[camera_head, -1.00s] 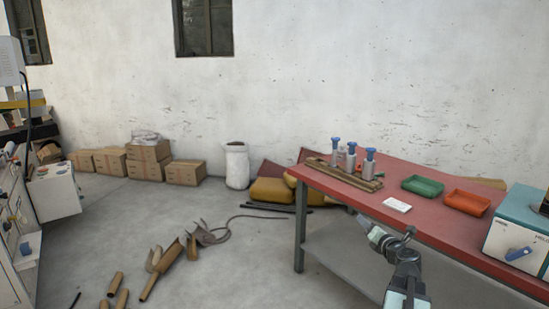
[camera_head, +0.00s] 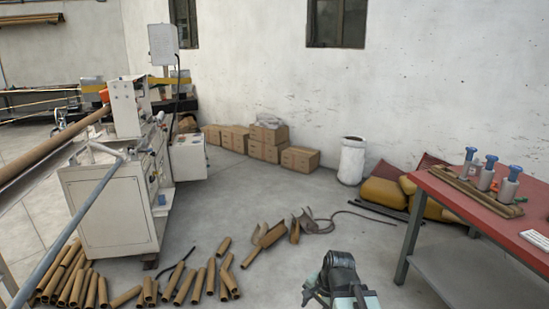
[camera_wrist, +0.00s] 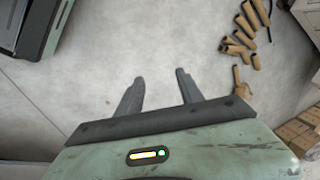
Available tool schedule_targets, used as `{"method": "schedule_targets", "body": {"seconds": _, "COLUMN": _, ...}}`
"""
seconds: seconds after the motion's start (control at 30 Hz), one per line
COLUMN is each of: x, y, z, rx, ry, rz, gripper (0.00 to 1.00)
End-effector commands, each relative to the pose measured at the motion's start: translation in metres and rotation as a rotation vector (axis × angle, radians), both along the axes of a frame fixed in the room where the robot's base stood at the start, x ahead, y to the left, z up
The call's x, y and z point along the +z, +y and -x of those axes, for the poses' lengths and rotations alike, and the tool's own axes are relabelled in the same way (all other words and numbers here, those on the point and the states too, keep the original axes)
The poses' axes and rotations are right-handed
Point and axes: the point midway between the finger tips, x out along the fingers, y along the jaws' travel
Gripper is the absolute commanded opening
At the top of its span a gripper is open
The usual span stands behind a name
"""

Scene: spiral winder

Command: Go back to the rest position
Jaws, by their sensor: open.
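My gripper (camera_wrist: 158,92) shows in the wrist view with its two dark fingers apart and nothing between them. Bare concrete floor lies beneath it. In the head view my folded arm shows at the bottom, right of the middle, over the floor and left of the red table (camera_head: 437,190). The fingertips cannot be made out in that view.
A white winding machine (camera_head: 105,215) stands at the left, with several cardboard tubes (camera_head: 185,285) on the floor before it. Boxes (camera_head: 300,159) and a white sack (camera_head: 351,162) stand along the wall. Blue-topped bottles (camera_head: 487,175) stand on the table.

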Motion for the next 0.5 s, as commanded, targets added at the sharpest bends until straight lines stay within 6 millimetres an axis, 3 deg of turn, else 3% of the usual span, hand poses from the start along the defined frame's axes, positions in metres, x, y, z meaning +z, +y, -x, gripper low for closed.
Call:
{"method": "schedule_targets", "body": {"seconds": 0.2, "x": -0.009, "y": -0.043, "z": 0.039, "rx": 0.475, "ry": 0.106, "rz": 0.233, "gripper": 0.44}}
{"method": "schedule_targets", "body": {"seconds": 0.33, "x": -0.009, "y": -0.047, "z": 0.051, "rx": 0.747, "ry": 0.128, "rz": 0.26, "gripper": 0.44}}
{"method": "schedule_targets", "body": {"seconds": 0.4, "x": 0.027, "y": -0.047, "z": 0.05, "rx": 0.743, "ry": 0.126, "rz": 0.259, "gripper": 0.44}}
{"method": "schedule_targets", "body": {"seconds": 0.5, "x": 0.056, "y": -0.047, "z": 0.05, "rx": 0.74, "ry": 0.125, "rz": 0.26, "gripper": 0.44}}
